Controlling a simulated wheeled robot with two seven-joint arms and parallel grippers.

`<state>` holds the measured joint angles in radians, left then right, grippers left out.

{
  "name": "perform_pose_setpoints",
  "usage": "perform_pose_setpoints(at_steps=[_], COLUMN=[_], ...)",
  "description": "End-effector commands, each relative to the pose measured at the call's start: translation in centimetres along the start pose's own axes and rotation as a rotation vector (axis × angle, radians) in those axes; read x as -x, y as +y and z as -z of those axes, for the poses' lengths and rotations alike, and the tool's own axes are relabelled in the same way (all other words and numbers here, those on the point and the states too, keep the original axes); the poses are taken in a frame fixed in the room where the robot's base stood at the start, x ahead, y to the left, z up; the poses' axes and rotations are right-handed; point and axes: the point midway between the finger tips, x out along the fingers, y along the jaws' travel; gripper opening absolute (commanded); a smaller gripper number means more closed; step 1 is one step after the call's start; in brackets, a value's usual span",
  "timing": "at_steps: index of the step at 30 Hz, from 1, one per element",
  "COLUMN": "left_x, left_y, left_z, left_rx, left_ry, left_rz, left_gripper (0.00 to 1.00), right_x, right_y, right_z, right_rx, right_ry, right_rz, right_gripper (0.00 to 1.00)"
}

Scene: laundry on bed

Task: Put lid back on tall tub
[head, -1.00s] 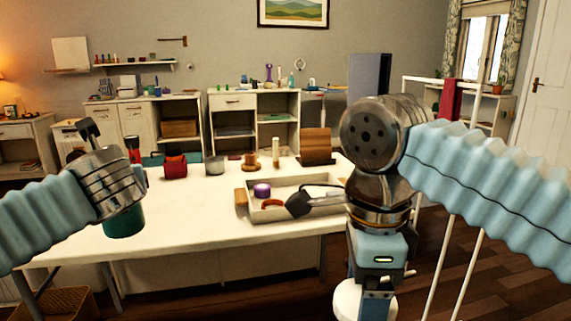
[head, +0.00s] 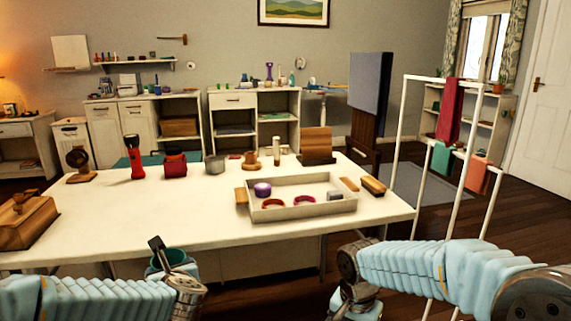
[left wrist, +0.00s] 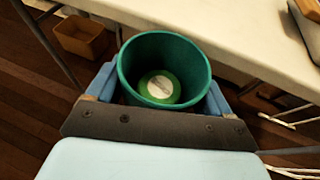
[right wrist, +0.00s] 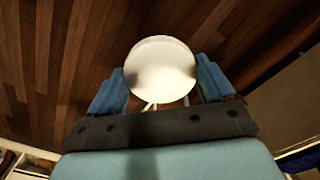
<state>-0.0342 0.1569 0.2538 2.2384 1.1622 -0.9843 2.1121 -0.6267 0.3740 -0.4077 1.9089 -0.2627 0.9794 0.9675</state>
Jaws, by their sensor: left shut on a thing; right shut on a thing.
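The tall tub (left wrist: 128,68) is teal, round and open-topped. The left wrist view looks into its mouth, where a green disc with a white label (left wrist: 160,87) lies at the bottom. My left gripper (left wrist: 160,95) is shut on the tub, with a finger on each side. The tub (head: 158,268) also shows partly behind my left wrist in the head view, in front of the table. The lid (right wrist: 160,68) is a round white disc in the right wrist view. My right gripper (right wrist: 163,86) is shut on it. The head view does not clearly show the lid.
The white table (head: 140,215) lies just beyond both arms. It holds a shallow tray (head: 310,213), a wooden box (head: 27,222), a red torch (head: 134,160) and other items. A white drying rack (head: 399,150) stands at right. Dark floor is open below the grippers.

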Motion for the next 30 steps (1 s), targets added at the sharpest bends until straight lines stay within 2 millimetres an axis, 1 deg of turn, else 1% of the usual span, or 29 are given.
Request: perform_pose_setpoints(at_steps=[1,3,6,9,10,12,15,30], left_x=[-0.3,-0.4,-0.2,0.1,0.2,0.4,0.5,0.5], left_y=[-0.5,-1.3,-2.1,-2.7,-2.8,-3.0,-3.1,-3.2], left_z=[2.4,5.1,8.3,10.6,11.0,11.9,12.3,12.4], left_rx=[-0.02,-0.035,-0.054,-0.068,-0.071,-0.076,-0.076,-0.078], left_ry=[0.008,0.008,0.006,0.004,0.001,0.0,-0.003,-0.004], left_rz=[0.026,0.066,0.119,0.159,0.168,0.182,0.191,0.195], left_gripper=[0.26,0.26,0.26,0.26,0.26,0.26,0.26,0.26], right_x=[-2.8,-6.1,-9.8,-12.3,-12.8,-13.7,-14.2,-14.2], right_y=[1.0,2.1,3.7,4.9,5.2,5.6,5.8,5.8], right_z=[0.7,1.3,1.8,1.9,2.0,1.9,2.0,2.0], right_rx=[0.083,0.211,0.366,0.476,0.5,0.543,0.572,0.575], right_ry=[-0.01,-0.016,-0.02,-0.022,-0.022,-0.022,-0.02,-0.019], right_rz=[-0.009,-0.006,0.001,0.008,0.01,0.013,0.016,0.016], right_gripper=[0.5,0.5,0.5,0.5,0.5,0.5,0.5,0.5])
